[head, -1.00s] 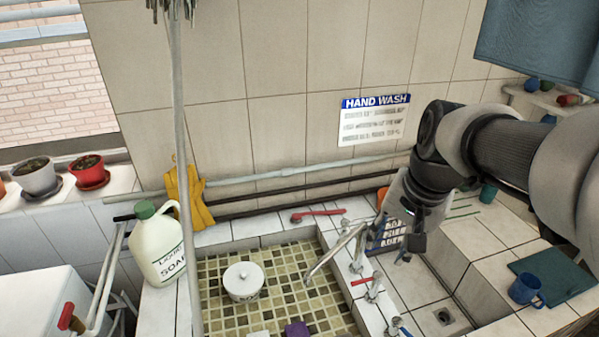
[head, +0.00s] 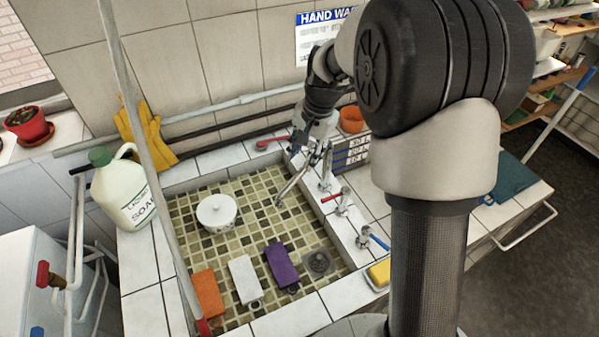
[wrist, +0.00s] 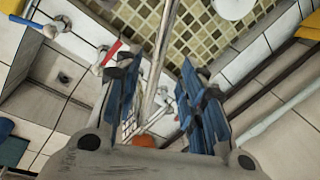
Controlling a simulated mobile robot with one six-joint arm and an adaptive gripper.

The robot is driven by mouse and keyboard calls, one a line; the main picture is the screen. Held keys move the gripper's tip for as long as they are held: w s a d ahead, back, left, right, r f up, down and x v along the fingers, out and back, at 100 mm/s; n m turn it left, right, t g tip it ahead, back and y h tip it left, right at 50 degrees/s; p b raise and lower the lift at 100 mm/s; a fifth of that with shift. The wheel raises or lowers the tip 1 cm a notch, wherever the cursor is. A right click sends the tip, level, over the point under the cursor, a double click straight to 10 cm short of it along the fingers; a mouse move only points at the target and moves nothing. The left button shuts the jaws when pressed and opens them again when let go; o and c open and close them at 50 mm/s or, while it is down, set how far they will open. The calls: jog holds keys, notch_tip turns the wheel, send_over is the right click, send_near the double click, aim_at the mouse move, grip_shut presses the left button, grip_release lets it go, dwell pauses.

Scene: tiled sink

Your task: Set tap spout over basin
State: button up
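The metal tap spout (head: 291,186) slants from the basin's right-hand ledge, with its tip above the mosaic-tiled basin (head: 185,235) near the right wall. In the wrist view the spout (wrist: 160,60) runs up the picture between my fingers, over the basin tiles (wrist: 200,32). My gripper (head: 314,160) is at the spout's base end, near the back right corner of the basin. In the wrist view my gripper (wrist: 157,72) is open, with a blue-padded finger on each side of the spout and visible gaps. The gripper partly hides the spout's base.
Tap handles, red (head: 338,197) and blue (head: 374,239), line the right ledge. A crate (head: 351,154) and orange pot (head: 351,119) stand close behind my gripper. A pole (head: 140,120) crosses the left side.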

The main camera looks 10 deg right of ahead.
aim_at(299, 173)
jog(key=f, duration=0.2)
jog(key=f+b, duration=0.1)
jog(key=f, duration=0.2)
jog(key=w+a+f, duration=0.1)
jog(key=f, duration=0.1)
jog(key=shift+w+f, duration=0.1)
jog(key=shift+f, duration=0.3)
grip_shut()
dwell(0.3)
